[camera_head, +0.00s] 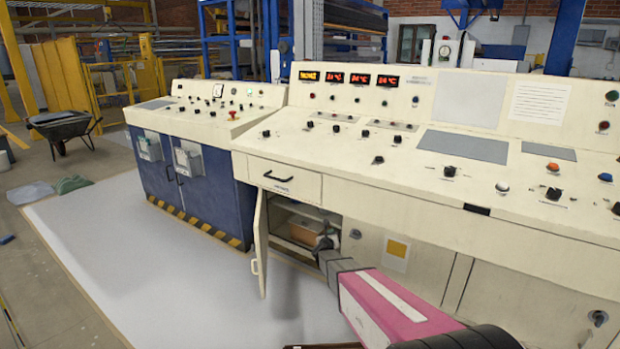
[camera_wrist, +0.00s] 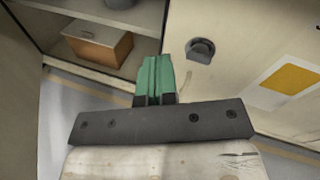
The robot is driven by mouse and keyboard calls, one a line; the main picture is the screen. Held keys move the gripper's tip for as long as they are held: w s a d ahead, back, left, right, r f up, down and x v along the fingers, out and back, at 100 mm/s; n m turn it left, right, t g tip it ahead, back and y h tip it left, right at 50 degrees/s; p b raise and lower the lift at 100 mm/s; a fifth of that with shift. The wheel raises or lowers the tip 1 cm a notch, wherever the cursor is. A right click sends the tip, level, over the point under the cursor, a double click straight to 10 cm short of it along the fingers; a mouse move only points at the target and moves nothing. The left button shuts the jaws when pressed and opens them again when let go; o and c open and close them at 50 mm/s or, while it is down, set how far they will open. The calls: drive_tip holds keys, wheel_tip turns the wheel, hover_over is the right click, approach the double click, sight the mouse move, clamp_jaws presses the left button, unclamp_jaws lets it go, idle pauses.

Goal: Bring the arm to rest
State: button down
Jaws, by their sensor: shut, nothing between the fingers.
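My arm, pink and grey in the head view, reaches from the bottom right toward the open cupboard of the cream control console (camera_head: 355,190). My gripper (camera_head: 325,243) is small there, in front of the cupboard opening. In the wrist view my gripper (camera_wrist: 157,75) shows green fingers pressed together with nothing between them. It points at the cupboard's edge, next to a dark round knob (camera_wrist: 201,50) on the neighbouring door. I cannot tell how far the fingertips are from the cabinet front.
The cupboard door (camera_head: 261,240) stands open to the left of my gripper. Inside, a brown box (camera_wrist: 97,46) sits on a shelf. A drawer (camera_head: 279,178) above is shut. A blue cabinet (camera_head: 185,180) stands further left. The pale floor (camera_head: 150,265) at left is clear.

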drive_tip(key=s+a+r+n+g+y, duration=0.2)
drive_tip(key=s+n+g+y, duration=0.15)
drive_tip(key=s+n, duration=0.55)
drive_tip(key=s+a+r+n+g+y, duration=0.1)
drive_tip(key=s+r+n+g+y, duration=0.3)
drive_tip(key=n, duration=0.8)
drive_tip(key=s+d+n+g, duration=0.2)
drive_tip(key=s+n, duration=0.3)
drive_tip(key=s, duration=0.3)
drive_tip(key=s+d+r+n+g+h, duration=0.1)
drive_tip(key=s+d+n+g, duration=0.1)
drive_tip(key=s+n, duration=0.3)
drive_tip(key=s+d+r+n+g, duration=0.1)
drive_tip(key=s+n+g, duration=0.3)
drive_tip(key=s, duration=0.8)
drive_tip(key=shift+s+d+n+h, duration=0.35)
drive_tip(key=shift+d+n, duration=0.45)
drive_tip(key=shift+d, duration=0.05)
drive_tip(key=shift+g, duration=0.25)
